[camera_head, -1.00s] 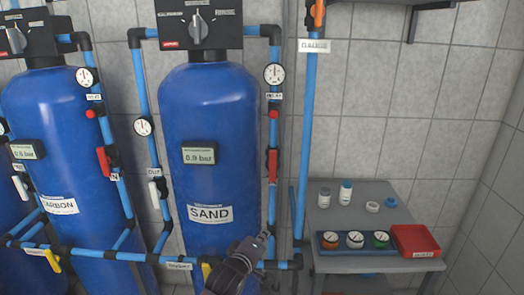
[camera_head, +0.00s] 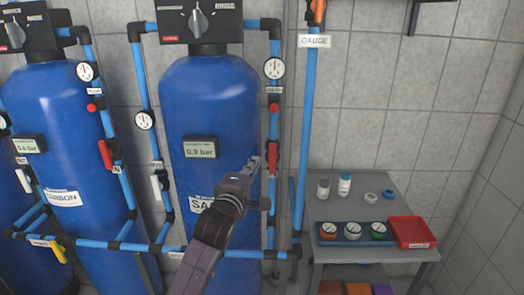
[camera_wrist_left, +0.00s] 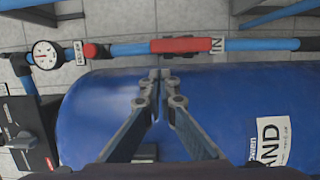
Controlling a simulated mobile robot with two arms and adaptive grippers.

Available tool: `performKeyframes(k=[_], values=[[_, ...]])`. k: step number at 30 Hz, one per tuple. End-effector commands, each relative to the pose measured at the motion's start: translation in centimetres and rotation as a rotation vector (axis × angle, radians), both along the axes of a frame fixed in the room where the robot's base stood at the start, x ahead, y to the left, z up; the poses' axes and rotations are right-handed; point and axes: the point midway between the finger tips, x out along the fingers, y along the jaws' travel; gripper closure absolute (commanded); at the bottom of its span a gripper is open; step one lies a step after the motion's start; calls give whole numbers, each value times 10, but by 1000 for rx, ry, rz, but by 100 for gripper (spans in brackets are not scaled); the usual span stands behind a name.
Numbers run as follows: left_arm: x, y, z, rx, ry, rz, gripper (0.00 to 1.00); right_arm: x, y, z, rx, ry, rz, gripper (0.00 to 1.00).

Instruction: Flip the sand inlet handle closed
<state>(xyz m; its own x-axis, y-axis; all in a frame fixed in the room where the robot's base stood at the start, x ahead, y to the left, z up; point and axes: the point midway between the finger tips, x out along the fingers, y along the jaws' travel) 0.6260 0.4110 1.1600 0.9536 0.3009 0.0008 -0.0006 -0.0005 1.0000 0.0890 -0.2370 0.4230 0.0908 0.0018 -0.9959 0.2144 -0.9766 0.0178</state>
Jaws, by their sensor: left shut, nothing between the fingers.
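The sand tank (camera_head: 205,95) is a tall blue cylinder whose SAND label is partly hidden by my left arm. The red sand inlet handle (camera_head: 273,157) is on the blue pipe to the tank's right and lies along that pipe. In the left wrist view the red handle (camera_wrist_left: 182,45) runs lengthwise on the pipe beside an IN label (camera_wrist_left: 217,45). My left gripper (camera_head: 254,163) is just left of the handle. In the left wrist view its fingertips (camera_wrist_left: 160,73) are together, empty, just below the handle with a small visible gap. My right gripper is not in view.
A pressure gauge (camera_head: 274,68) and a red knob (camera_head: 274,107) are above the handle on the same pipe. A GAUGE pipe (camera_head: 305,130) stands to the right. A grey table (camera_head: 330,205) with bottles, gauges and a red tray (camera_head: 411,231) is farther right.

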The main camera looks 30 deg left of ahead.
Motion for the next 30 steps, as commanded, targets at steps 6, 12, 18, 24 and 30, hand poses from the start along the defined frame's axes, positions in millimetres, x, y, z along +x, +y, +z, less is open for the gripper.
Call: performKeyframes(k=[6,12,18,24,30], values=[[34,11,3,3,2,0,100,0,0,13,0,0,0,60],[59,18,2,2,1,-1,100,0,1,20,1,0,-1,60],[72,22,1,0,0,-1,100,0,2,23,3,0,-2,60],[74,23,0,0,0,-1,100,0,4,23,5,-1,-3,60],[74,23,0,0,0,-1,100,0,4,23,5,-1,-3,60]])
